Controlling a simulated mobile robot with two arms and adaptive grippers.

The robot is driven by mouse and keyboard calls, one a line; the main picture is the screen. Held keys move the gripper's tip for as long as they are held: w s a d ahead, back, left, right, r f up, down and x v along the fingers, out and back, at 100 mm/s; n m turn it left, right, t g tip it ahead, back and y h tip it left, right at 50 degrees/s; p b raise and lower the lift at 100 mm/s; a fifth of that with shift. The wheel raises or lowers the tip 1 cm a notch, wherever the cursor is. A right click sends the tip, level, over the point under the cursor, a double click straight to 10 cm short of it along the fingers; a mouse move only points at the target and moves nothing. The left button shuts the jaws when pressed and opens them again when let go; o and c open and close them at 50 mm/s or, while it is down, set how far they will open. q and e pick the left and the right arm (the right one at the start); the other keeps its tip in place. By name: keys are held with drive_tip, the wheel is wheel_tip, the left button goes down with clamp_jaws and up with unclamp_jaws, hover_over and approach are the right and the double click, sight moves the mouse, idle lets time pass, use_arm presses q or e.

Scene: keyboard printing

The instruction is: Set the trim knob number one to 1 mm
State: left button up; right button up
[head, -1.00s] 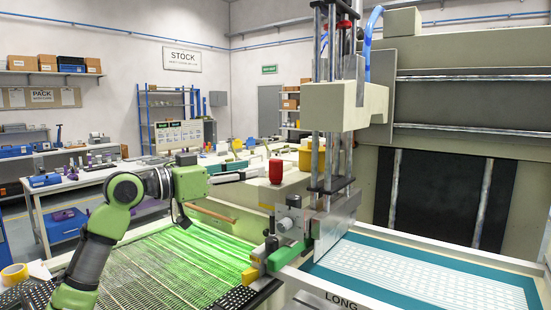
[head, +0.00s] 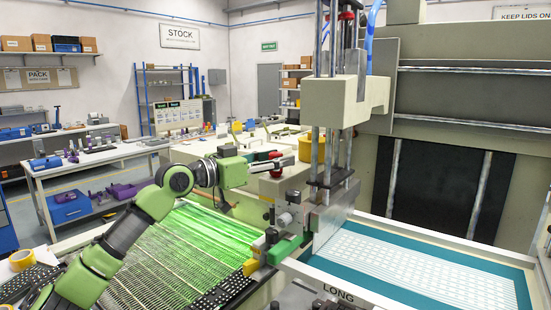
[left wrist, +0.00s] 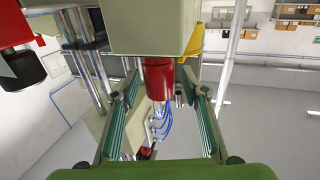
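A red knob (left wrist: 158,78) stands out from a beige block in the left wrist view, between the two fingers of my left gripper (left wrist: 160,100). The fingers are spread, with a gap on each side of the knob. In the head view, my left gripper (head: 284,161) is at the red knob (head: 276,173) and partly hides it. I cannot tell from these frames whether a finger touches the knob. No number or scale on the knob is readable. My right gripper is not in view.
A second red part with a black end (left wrist: 22,68) sits close by at the left of the wrist view. Metal columns (head: 330,150) and a silver and green clamp assembly (head: 290,225) stand right of my gripper. A teal-bordered screen (head: 420,270) lies at the lower right.

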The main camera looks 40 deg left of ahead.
use_arm(q)
drive_tip(key=c, duration=1)
drive_tip(key=shift+d+r+y+p, duration=0.1)
drive_tip(key=shift+y+p, duration=0.2)
drive_tip(key=shift+r+n+y+p, duration=0.1)
drive_tip(key=shift+n+y+p, duration=0.8)
drive_tip(key=shift+y, duration=0.4)
drive_tip(key=shift+n+y+p, duration=0.95)
drive_tip(key=shift+n+y, duration=0.55)
drive_tip(key=shift+y, duration=0.7)
drive_tip(key=shift+n+g+y+p, duration=0.9)
drive_tip(key=shift+n+y, duration=0.5)
drive_tip(key=shift+y, duration=0.6)
drive_tip(key=shift+n+g+y, duration=0.5)
drive_tip(key=shift+y, duration=0.2)
drive_tip(key=shift+f, duration=0.2)
drive_tip(key=shift+y, duration=0.3)
